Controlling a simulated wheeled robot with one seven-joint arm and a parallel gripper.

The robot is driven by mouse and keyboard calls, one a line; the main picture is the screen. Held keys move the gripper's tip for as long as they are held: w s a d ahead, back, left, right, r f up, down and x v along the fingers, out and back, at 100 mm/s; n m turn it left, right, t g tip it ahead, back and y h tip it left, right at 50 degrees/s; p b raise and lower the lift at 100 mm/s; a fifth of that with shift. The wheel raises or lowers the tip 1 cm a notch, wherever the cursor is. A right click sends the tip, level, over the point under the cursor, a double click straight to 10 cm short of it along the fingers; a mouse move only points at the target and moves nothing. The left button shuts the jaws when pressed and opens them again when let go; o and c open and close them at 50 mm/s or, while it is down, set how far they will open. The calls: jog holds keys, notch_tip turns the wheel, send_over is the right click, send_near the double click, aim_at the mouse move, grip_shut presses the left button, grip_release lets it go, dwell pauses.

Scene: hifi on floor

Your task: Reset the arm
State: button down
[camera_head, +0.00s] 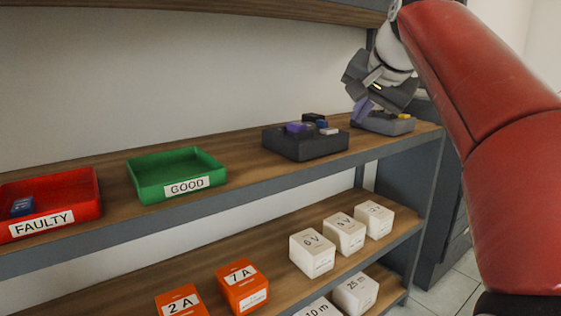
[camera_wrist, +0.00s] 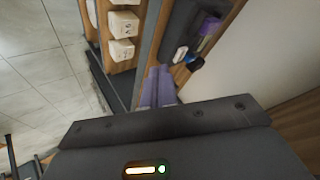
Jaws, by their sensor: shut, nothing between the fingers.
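My gripper (camera_head: 361,114) is at the right end of the upper shelf, pointing down, with its purple-grey fingers together. Its fingertips are at the left side of a grey device (camera_head: 392,127) with a yellow part on top; I cannot tell if they touch it. In the wrist view my gripper (camera_wrist: 161,72) shows two fingers side by side with nothing between them. My red and white arm reaches in from the right of the head view.
A dark device (camera_head: 305,145) with purple, blue and black parts stands left of the gripper. A green GOOD tray (camera_head: 150,161) and a red FAULTY tray (camera_head: 81,185) holding a blue piece stand further left. White and orange boxes fill the lower shelves. Another shelf is overhead.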

jog(key=s+f+n+g, duration=0.1)
jog(key=s+f+n, duration=0.2)
jog(key=s+f, duration=1)
jog(key=s+f+n+g+h, duration=0.1)
jog(key=s+f+n+g, duration=0.1)
jog(key=s+f, duration=1.1)
notch_tip(320, 180, down, 7)
jog(key=shift+s+d+f+n+h, duration=0.1)
jog(key=shift+s+d+n+h, duration=0.15)
jog(key=shift+n, duration=0.35)
